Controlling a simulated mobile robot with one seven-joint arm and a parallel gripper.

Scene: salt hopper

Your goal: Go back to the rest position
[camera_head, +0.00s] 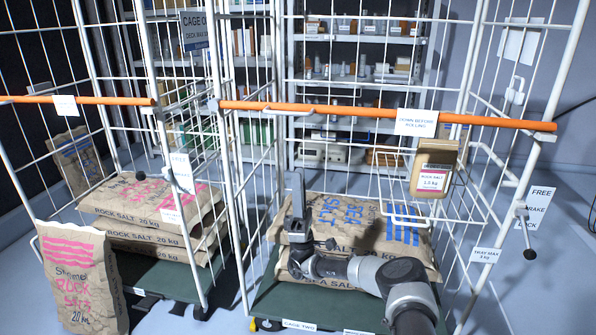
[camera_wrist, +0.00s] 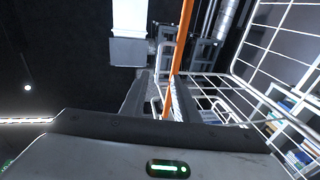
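My gripper (camera_head: 297,180) is raised in front of the right cage, its fingers pointing up, with the sea salt sacks (camera_head: 345,230) behind it in the head view. In the wrist view my gripper (camera_wrist: 160,85) shows two dark fingers with a gap between them, and I see nothing held. The orange bar (camera_head: 380,115) runs across the right cage above the fingers in the head view. In the wrist view the orange bar (camera_wrist: 183,50) passes upward beyond the gap; its distance is hard to tell.
The left cage holds rock salt sacks (camera_head: 140,207) under another orange bar (camera_head: 75,100). A rock salt sack (camera_head: 80,280) leans at the front left. Shelves (camera_head: 355,60) stand behind.

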